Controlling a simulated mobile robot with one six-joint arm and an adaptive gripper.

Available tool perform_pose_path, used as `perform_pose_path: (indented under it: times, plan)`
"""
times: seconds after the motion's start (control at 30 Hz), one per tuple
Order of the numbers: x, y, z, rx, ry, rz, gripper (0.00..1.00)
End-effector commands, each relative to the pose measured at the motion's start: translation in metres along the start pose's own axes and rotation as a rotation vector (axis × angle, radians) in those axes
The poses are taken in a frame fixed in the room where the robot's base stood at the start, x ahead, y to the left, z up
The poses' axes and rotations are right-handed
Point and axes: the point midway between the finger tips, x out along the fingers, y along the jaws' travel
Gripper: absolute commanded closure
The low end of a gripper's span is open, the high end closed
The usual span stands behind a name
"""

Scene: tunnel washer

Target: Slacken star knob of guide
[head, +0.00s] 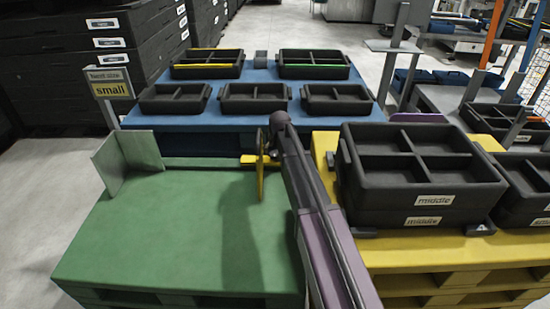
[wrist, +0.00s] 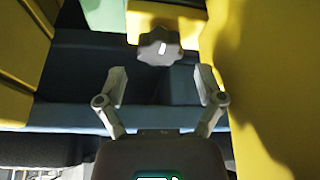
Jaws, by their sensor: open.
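The star knob (wrist: 160,46) is dark grey, lobed, with a white mark on its face. In the wrist view it sits against a small yellow block (wrist: 150,20), apparently part of the guide. My gripper (wrist: 161,80) is open and empty, its two fingers spread either side of the knob's line. The knob lies just beyond the fingertips, roughly centred between them; I see no contact. In the head view, yellow guide parts (head: 248,160) show at the green table's back right, beside my arm. The knob and my fingers are hidden there.
A yellow pallet (head: 420,245) with black "middle" trays (head: 415,200) stands close right of my arm. A blue table (head: 200,122) with several black trays is behind.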

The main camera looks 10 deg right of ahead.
Motion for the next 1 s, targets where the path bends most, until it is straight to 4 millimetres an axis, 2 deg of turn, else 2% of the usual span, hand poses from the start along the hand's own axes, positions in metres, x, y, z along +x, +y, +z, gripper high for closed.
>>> perform_pose_path:
  times: [0.1, 0.33, 0.87, 1.0]
  plan:
    - [0.014, 0.0, 0.001, 0.0, 0.0, 0.0, 0.13]
    - [0.027, 0.0, 0.0, 0.0, 0.0, 0.0, 0.13]
    - [0.031, 0.001, 0.0, 0.001, 0.0, 0.0, 0.13]
    - [0.031, 0.001, 0.0, 0.001, 0.0, 0.0, 0.55]
